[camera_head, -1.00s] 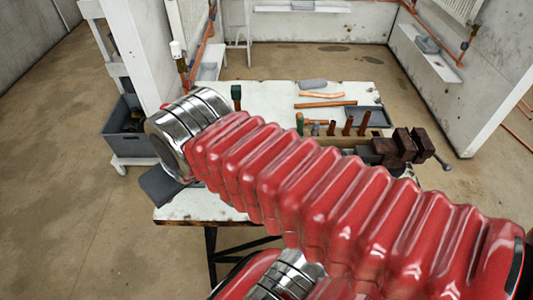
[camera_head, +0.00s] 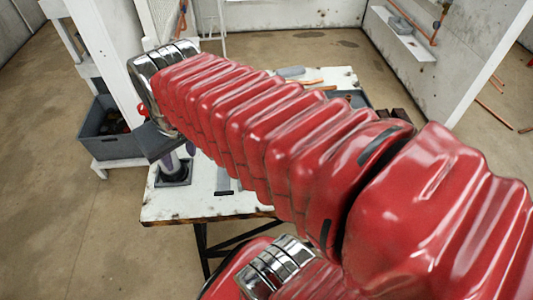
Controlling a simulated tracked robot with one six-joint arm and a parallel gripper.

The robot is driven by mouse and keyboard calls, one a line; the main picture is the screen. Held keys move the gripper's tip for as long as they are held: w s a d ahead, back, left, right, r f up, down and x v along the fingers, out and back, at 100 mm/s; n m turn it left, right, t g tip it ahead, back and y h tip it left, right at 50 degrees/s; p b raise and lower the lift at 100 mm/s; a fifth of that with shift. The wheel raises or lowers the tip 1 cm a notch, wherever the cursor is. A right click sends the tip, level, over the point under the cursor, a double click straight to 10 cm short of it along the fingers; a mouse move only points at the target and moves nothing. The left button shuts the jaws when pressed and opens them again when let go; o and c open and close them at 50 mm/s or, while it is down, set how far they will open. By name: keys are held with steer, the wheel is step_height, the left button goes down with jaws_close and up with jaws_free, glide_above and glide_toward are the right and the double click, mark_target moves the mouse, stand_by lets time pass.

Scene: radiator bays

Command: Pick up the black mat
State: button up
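A dark square piece (camera_head: 181,179), possibly the black mat, lies on the white workbench (camera_head: 215,206) near its left front corner. My red ribbed arm crosses the bench and ends in a chrome wrist at the upper left. A dark grey flat panel (camera_head: 155,141) hangs below this wrist. I cannot tell if it is part of my gripper or something held. My gripper's fingers are not clearly seen.
A dark bin (camera_head: 108,135) with items stands on a low white stand left of the bench. Hammers and a tray at the bench's back are mostly hidden by my arm.

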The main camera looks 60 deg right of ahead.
steer(key=s+d+f+m+g, duration=0.1)
steer(key=d+m, duration=0.1)
steer(key=d, duration=0.6)
steer(key=s+d+f+m+g, duration=0.1)
steer(key=s+d+f+m, duration=0.1)
steer(key=d, duration=0.6)
steer(key=s+d+f+m+g, duration=0.1)
steer(key=d+f+m+g, duration=0.1)
steer(key=d, duration=0.6)
steer(key=shift+s+d+f+m+y, duration=0.15)
steer(key=shift+d+m+y, duration=0.25)
steer(key=shift+m, duration=0.4)
steer(key=shift+s+a+f, duration=0.1)
steer(key=shift+f, duration=4.15)
steer(key=shift+s+f, duration=0.1)
steer(key=shift+f, duration=2.5)
steer(key=shift+c, duration=0.3)
